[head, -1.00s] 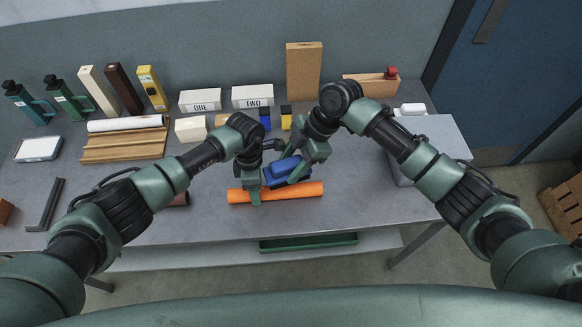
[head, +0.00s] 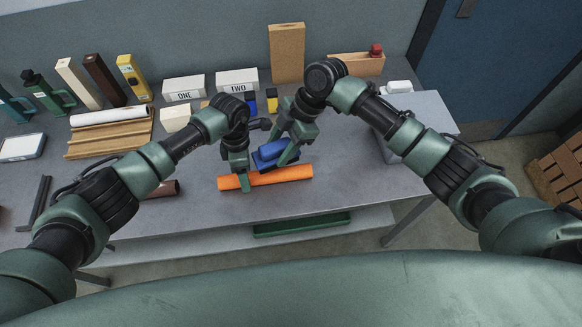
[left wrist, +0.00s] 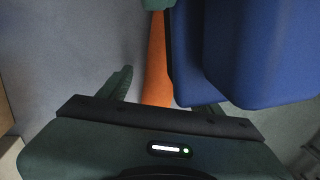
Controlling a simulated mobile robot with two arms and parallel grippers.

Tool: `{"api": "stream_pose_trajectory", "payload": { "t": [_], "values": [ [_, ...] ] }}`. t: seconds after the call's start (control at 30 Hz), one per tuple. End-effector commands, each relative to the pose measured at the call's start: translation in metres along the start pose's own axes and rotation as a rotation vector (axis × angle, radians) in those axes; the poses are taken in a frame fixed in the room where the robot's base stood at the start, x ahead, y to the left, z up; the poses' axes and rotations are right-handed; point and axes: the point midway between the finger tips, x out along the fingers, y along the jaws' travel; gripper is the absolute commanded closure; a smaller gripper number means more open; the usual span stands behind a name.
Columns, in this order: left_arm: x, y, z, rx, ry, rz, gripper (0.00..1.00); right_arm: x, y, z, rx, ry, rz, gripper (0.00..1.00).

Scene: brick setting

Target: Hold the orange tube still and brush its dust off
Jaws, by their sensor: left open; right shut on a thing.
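The orange tube (head: 283,175) lies on the grey table near its front edge, roughly level from left to right. My left gripper (head: 243,180) is open and points down at the tube's left part. In the left wrist view the tube (left wrist: 157,60) runs between its spread fingers (left wrist: 165,98). My right gripper (head: 286,150) is shut on a blue brush (head: 268,157), held at the middle of the tube on its far side. The brush also fills the upper right of the left wrist view (left wrist: 235,50). Whether its bristles touch the tube is hidden. I cannot make out dust.
Boxes labelled ONE (head: 184,89) and TWO (head: 237,81) stand behind, beside a tall cork-coloured block (head: 287,52). A wooden rack with a white roll (head: 108,116) is at left. A brown cylinder (head: 163,189) lies left of the tube. A grey box (head: 425,118) stands right.

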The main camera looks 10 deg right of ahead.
Motion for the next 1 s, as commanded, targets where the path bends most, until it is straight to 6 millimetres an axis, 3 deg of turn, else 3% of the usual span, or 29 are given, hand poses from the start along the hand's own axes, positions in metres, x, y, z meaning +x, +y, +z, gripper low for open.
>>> {"api": "stream_pose_trajectory", "payload": {
  "t": [0.3, 0.5, 1.0],
  "values": [
    [-0.068, 0.002, 0.000, 0.001, 0.000, 0.006, 0.35, 0.000, 0.000, -0.001, -0.001, 0.001, 0.001, 1.00],
    [-0.098, 0.001, 0.000, 0.002, -0.001, 0.004, 0.35, 0.000, 0.000, 0.000, -0.001, 0.001, 0.001, 1.00],
    [-0.106, 0.000, 0.000, 0.000, 0.000, 0.001, 0.35, 0.000, 0.000, 0.000, 0.000, 0.001, 0.000, 1.00]
  ]
}}
